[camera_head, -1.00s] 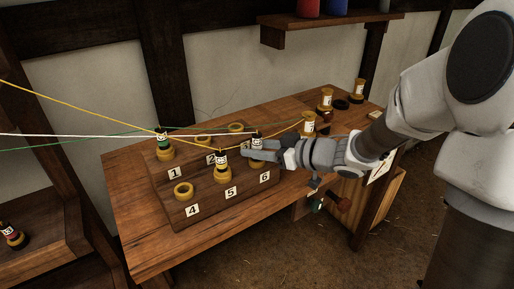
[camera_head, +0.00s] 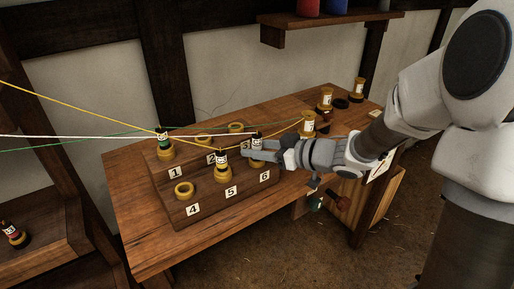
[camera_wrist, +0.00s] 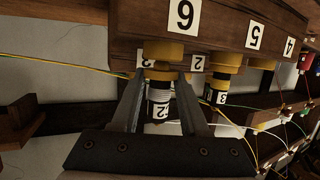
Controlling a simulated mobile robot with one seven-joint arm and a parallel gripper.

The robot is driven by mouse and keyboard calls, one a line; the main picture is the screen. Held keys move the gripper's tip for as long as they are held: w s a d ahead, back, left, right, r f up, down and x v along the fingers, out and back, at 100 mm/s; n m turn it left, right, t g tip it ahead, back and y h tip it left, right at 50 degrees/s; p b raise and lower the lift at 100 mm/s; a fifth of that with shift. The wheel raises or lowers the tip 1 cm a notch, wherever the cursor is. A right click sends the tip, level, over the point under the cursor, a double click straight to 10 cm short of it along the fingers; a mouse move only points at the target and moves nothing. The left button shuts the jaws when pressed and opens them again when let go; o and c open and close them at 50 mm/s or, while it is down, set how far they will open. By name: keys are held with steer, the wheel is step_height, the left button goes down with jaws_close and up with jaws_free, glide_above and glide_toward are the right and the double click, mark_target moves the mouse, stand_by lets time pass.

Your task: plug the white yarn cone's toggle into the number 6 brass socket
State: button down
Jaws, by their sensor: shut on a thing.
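The toggle (camera_head: 257,140), dark with a pale label, stands upright at the number 6 brass socket (camera_wrist: 163,51). A white line runs to it from the left edge. In the wrist view the toggle (camera_wrist: 159,96) is in line with the socket and close against it; how deep it sits cannot be told. My gripper (camera_head: 248,153) is shut on the toggle, with one finger on each side in the wrist view. The fingers hide much of socket 6 in the head view. The white yarn cone cannot be made out.
A toggle (camera_head: 221,161) with a yellow line stands in socket 5, left of my fingers. A green-banded toggle (camera_head: 163,142) stands in socket 1. Socket 4 (camera_head: 184,189) is empty. Several spools (camera_head: 308,121) stand on the bench right of the board. Yellow, white and green lines cross at left.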

steer(key=shift+f, duration=0.45)
steer(key=c, duration=0.7)
jaws_free()
steer(key=shift+p+v, duration=0.45)
steer(key=shift+v, duration=0.4)
steer(key=shift+p+v, duration=2.85)
steer(key=shift+v, duration=1.8)
steer(key=shift+r, duration=0.1)
